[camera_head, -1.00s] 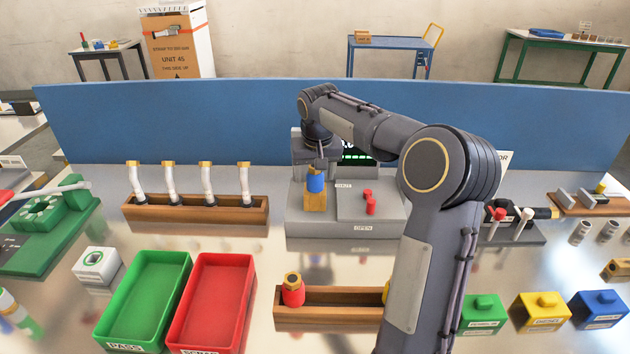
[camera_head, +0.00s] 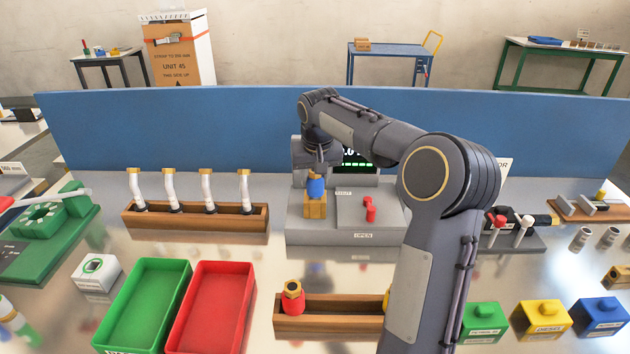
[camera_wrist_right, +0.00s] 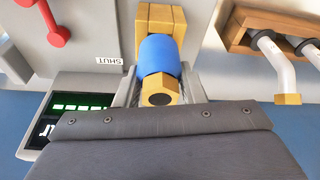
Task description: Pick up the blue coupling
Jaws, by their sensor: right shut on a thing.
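The blue coupling (camera_head: 316,188) stands upright on a brass-coloured block (camera_head: 315,206) on the grey test unit, in the head view. In the right wrist view the coupling (camera_wrist_right: 160,57) shows its blue sleeve and a brass hex end facing the camera, with the brass block (camera_wrist_right: 160,22) behind it. My right gripper (camera_head: 317,172) reaches down onto the coupling from above. Its fingers (camera_wrist_right: 160,88) lie on both sides of the coupling and are shut on it. The fingertips are partly hidden. My left gripper is not in view.
The grey unit (camera_head: 325,231) has a red lever (camera_head: 370,208) beside the block and a lit green display (camera_head: 358,158). A wooden rack (camera_head: 200,218) with hoses stands to the left. A red-and-brass coupling (camera_head: 292,297) sits in a front wooden holder (camera_head: 335,320). Green (camera_head: 118,346) and red trays (camera_head: 200,348) stand front left.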

